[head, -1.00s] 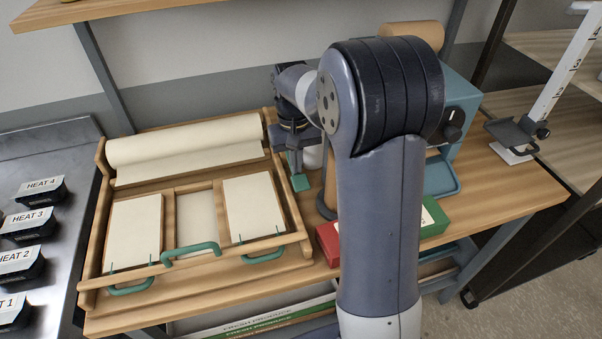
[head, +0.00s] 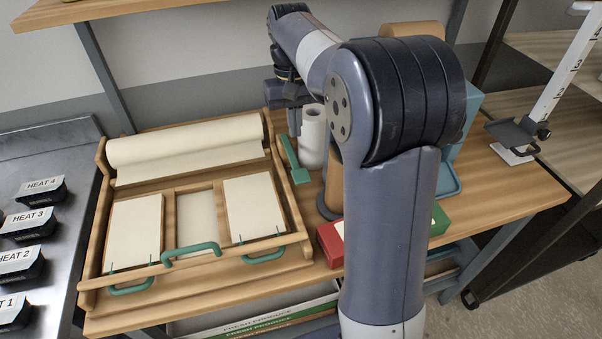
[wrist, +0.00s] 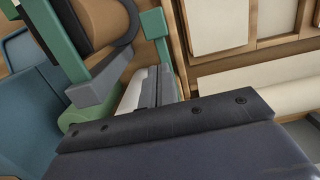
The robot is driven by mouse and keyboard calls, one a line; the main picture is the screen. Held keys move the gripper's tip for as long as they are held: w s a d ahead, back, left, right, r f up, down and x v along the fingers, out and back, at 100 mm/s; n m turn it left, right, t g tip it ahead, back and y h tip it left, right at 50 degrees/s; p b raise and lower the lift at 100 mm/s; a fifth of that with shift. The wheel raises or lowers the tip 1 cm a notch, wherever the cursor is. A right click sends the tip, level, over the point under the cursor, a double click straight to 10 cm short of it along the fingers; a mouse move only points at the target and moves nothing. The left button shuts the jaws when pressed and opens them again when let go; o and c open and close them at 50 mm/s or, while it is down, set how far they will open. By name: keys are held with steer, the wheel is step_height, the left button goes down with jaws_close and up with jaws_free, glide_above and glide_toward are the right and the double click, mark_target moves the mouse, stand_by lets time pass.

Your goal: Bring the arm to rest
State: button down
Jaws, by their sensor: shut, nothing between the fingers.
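My arm rises at the right of the head view and bends over to the left, with its wrist high over the back of the bench. A teal tool (head: 293,158) lies on the bench beside the wooden tray, below my gripper in the picture.
The wooden tray (head: 101,205) with cream panels and teal handles fills the bench's left side. A red box (head: 329,243) and a green box (head: 440,218) sit near my arm. A blue machine (head: 473,105) stands behind it. Heat-labelled containers (head: 38,192) are far left.

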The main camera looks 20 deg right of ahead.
mark_target(300, 173)
steer(key=shift+f, duration=0.1)
steer(key=f, duration=0.3)
steer(key=shift+s, duration=0.2)
steer(key=s+f+p, duration=0.1)
steer(key=s+f, duration=0.1)
steer(key=s, duration=0.1)
steer(key=shift+p, duration=0.35)
steer(key=shift+s+r+p, duration=0.1)
steer(key=shift+s+p, duration=0.2)
steer(key=shift+p, duration=0.05)
steer(key=r+p, duration=0.2)
steer(key=r, duration=0.1)
steer(key=r+p, duration=0.1)
steer(key=p, duration=0.1)
steer(key=shift+w+r, duration=0.25)
steer(key=shift+w, duration=0.05)
